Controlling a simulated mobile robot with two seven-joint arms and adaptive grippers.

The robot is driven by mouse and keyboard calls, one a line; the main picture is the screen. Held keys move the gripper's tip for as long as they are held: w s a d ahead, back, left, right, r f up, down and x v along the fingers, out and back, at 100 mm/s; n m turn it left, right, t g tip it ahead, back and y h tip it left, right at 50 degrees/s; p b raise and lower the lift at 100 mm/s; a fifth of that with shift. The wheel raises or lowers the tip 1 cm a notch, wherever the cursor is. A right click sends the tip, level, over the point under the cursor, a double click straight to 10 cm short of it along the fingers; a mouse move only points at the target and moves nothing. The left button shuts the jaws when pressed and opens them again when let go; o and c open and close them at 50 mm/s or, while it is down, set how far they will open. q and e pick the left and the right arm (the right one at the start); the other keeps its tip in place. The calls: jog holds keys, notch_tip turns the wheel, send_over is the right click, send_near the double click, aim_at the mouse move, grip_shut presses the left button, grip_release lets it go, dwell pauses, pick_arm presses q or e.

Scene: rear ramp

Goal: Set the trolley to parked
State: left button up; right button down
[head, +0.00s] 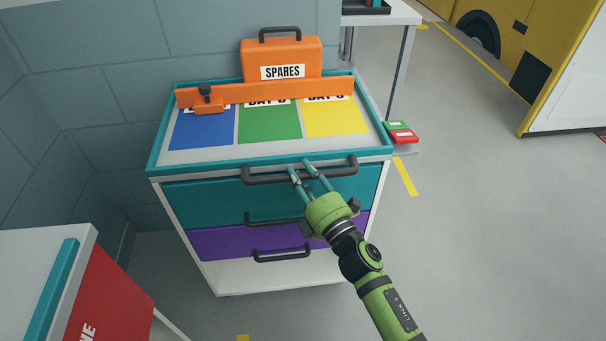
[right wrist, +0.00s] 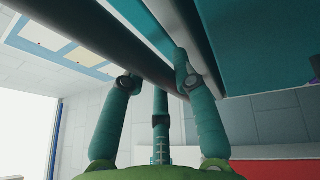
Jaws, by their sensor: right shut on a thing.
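The trolley (head: 153,165) stands against the grey wall, with a teal-rimmed top, a teal drawer (head: 215,200) and a purple drawer (head: 215,243). A dark bar handle (head: 262,177) runs along its front top edge. My right gripper (head: 307,166) is shut on this handle, right of its middle. In the right wrist view the dark bar (right wrist: 110,45) passes between the fingers (right wrist: 155,85). A small block with a green and a red part (head: 401,133) sits at the trolley's right side; its labels are too small to read. My left gripper is not in view.
A red-sided cabinet (head: 105,300) stands at lower left, a white table (head: 385,17) behind. The floor (head: 500,220) at right is clear.

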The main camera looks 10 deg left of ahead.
jog(key=shift+s+a, duration=0.1)
jog(key=shift+a, duration=0.05)
jog(key=c, duration=0.9)
grip_release()
jog(key=shift+c, duration=0.2)
jog(key=shift+a, duration=0.15)
jog(key=shift+s+d+f, duration=0.1)
jog(key=shift+s+d, duration=0.1)
jog(key=shift+d, duration=0.15)
jog(key=v, duration=1.1)
jog(key=shift+s, duration=0.2)
